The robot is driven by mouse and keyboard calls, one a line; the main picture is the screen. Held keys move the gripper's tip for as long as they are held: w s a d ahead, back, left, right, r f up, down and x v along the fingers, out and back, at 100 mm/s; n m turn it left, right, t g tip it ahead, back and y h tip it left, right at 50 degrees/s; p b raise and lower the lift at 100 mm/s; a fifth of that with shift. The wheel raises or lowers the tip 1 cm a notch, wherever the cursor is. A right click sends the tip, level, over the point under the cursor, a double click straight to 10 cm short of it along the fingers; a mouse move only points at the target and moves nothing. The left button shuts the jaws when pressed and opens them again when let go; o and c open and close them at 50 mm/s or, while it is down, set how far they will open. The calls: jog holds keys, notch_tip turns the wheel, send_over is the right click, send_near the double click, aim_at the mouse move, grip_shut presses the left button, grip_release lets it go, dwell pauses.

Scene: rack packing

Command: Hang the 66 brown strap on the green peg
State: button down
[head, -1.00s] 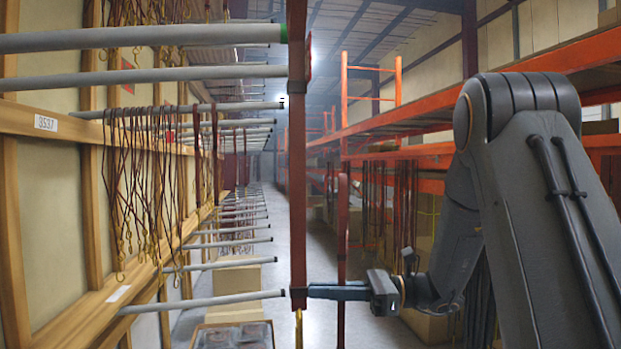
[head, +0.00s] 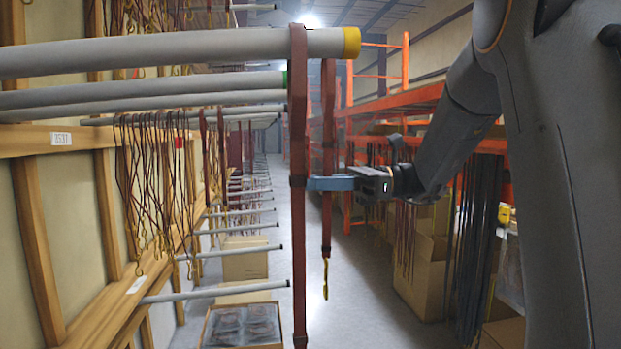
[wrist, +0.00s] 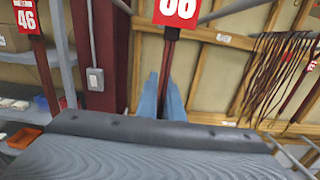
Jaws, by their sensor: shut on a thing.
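The brown strap (head: 298,130) hangs in two strands with a brass hook (head: 325,278) on the shorter one. Its red 66 tag (wrist: 180,8) shows in the wrist view, above my blue fingers. My gripper (head: 312,184) is shut on the strap about midway down the picture. The front strand crosses in front of the yellow-tipped peg (head: 220,48); the other strand shows below that peg, right of the first. I cannot tell whether the strap touches it. The green-tipped peg (head: 240,82) is just below, its green end partly hidden behind the strap.
Several grey pegs with thin brown cords (head: 150,180) line the wooden rack at left. Orange shelving (head: 400,115) and a cardboard box (head: 420,260) stand at right. The aisle floor (head: 270,185) between is clear. An open box (head: 240,318) lies below.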

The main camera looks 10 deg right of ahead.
jog(key=a+f+b, duration=0.3)
jog(key=a+b, duration=0.3)
jog(key=a, duration=0.7)
jog(key=shift+w+a, duration=0.25)
jog(key=shift+a, duration=0.05)
dwell(1.3)
jog(key=shift+f, duration=0.2)
dwell(0.5)
jog(key=c, duration=1.8)
grip_release()
